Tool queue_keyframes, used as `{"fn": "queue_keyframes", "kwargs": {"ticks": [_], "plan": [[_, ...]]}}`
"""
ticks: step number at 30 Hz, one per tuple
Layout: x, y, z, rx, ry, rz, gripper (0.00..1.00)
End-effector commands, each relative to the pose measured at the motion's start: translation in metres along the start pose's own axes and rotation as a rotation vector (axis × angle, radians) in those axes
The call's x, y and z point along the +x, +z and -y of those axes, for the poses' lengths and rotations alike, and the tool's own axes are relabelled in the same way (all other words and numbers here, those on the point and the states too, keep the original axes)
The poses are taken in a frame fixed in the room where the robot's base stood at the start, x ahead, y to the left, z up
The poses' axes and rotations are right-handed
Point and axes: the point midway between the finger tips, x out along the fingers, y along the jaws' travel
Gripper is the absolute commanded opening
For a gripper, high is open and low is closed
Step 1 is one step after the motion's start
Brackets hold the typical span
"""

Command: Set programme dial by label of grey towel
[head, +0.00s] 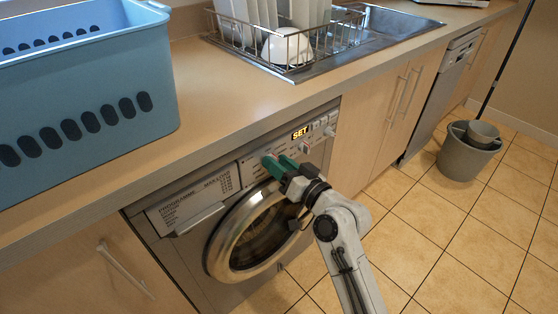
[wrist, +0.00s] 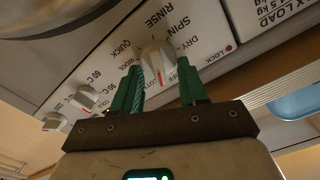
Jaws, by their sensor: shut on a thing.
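The washing machine (head: 190,262) stands under the counter, its round door closed. My gripper (head: 276,165) is at its control panel; its green fingers also show in the wrist view (wrist: 160,72), shut on the programme dial (wrist: 156,54). The dial is pale with a red mark on its near side. Labels around it include RINSE, SPIN, DRY and QUICK; others are hard to read. In the head view my fingers mostly cover the dial. The display (head: 300,133) reads SET. I see no grey towel and no towel label.
A programme chart (head: 190,197) is printed on the machine's drawer front. Smaller knobs (wrist: 84,97) sit beside the dial. A grey bucket (head: 464,155) stands on the tiled floor.

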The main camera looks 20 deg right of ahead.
Motion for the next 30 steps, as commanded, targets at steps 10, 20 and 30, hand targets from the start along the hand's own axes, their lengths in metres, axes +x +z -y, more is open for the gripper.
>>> {"fn": "queue_keyframes", "kwargs": {"ticks": [10,20,30], "plan": [[-0.0003,-0.0005,-0.0021,0.204,0.001,0.0,0.12],[-0.0003,0.0007,-0.0031,0.273,0.001,0.0,0.12],[-0.0004,0.0009,-0.0034,0.275,0.001,0.0,0.12]]}}
